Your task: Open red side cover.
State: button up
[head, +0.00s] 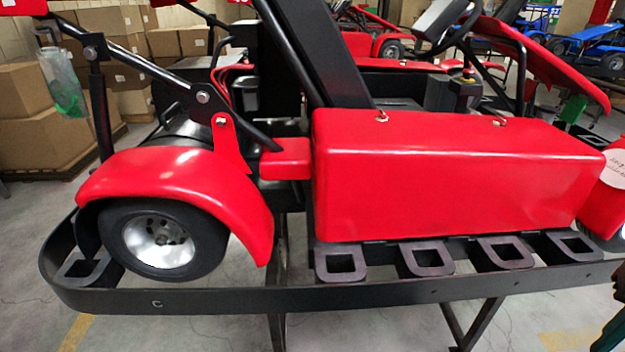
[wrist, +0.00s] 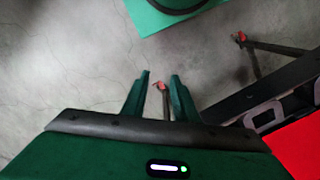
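The red side cover (head: 450,180) is a long box-like panel on the kart's side in the head view. It looks closed. Two small metal fasteners sit on its top, one at the left (head: 381,117) and one at the right (head: 499,123). In the wrist view my gripper (wrist: 161,80) has its two green fingers apart, with nothing held between them. It points down at the floor beside the stand. A red surface (wrist: 303,148) shows at the wrist view's lower right; I cannot tell which kart part it is. My gripper's fingers do not show in the head view.
A black stand rail with loops (head: 340,262) runs below the cover, and shows in the wrist view (wrist: 245,100). A red fender (head: 180,185) covers the wheel at left. A dark sloping bar (head: 325,60) rises behind the cover. Cardboard boxes (head: 40,140) stand behind left.

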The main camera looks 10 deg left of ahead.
aim_at(411, 174)
jog(key=u, duration=0.05)
jog(key=k, duration=0.35)
jog(key=u, duration=1.9)
jog(key=i, duration=0.75)
jog(key=z, duration=1.55)
jog(key=k, duration=0.5)
jog(key=z, duration=0.05)
